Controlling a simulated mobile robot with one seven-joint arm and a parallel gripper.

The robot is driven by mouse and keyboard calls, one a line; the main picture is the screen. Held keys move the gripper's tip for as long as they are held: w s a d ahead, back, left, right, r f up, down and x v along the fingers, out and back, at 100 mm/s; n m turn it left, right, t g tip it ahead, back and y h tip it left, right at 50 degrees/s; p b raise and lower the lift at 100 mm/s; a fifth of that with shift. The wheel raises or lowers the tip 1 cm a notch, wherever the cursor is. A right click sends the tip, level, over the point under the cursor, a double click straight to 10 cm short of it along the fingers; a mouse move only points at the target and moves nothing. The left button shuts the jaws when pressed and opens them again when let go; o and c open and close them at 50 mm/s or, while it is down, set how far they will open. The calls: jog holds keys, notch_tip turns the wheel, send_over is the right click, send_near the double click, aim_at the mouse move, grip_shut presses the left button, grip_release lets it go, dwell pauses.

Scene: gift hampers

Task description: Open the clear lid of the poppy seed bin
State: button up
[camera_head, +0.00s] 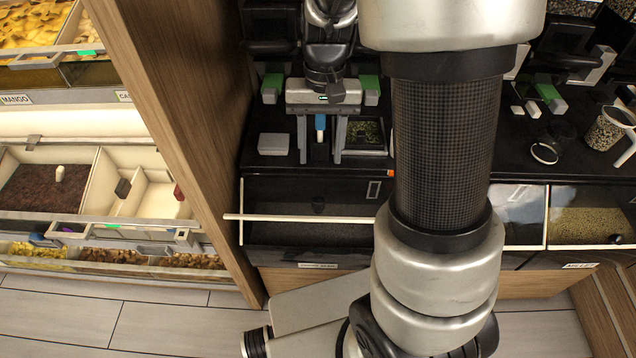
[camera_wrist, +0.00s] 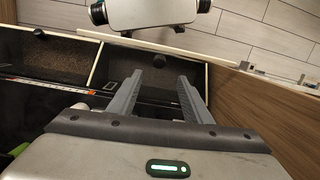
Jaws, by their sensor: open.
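The poppy seed bin (camera_head: 300,232) is the dark bin at the lower middle of the head view, with a small, hard-to-read label on its front. Its clear lid (camera_head: 280,192) appears to lie flat over dark contents, and a small dark knob (camera_wrist: 159,61) shows on it in the wrist view. My gripper (camera_head: 321,158) is open and empty above the black counter, just behind the lid. In the wrist view my gripper (camera_wrist: 160,84) has its fingertips pointing toward the knob, which sits just beyond them, apart. My arm hides the bin's right end.
A millet bin (camera_head: 590,225) stands to the right. A wooden partition (camera_head: 190,120) rises close on the left. A small grey box (camera_head: 273,144) and a tray of green seeds (camera_head: 366,132) flank my gripper on the counter.

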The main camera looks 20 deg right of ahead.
notch_tip(320, 180, up, 2)
jog(key=s+n+t, duration=0.1)
jog(key=b, duration=0.2)
send_near(318, 201)
jog(key=f, duration=0.9)
jog(key=shift+a+f, duration=0.15)
jog(key=shift+a, duration=0.05)
grip_shut()
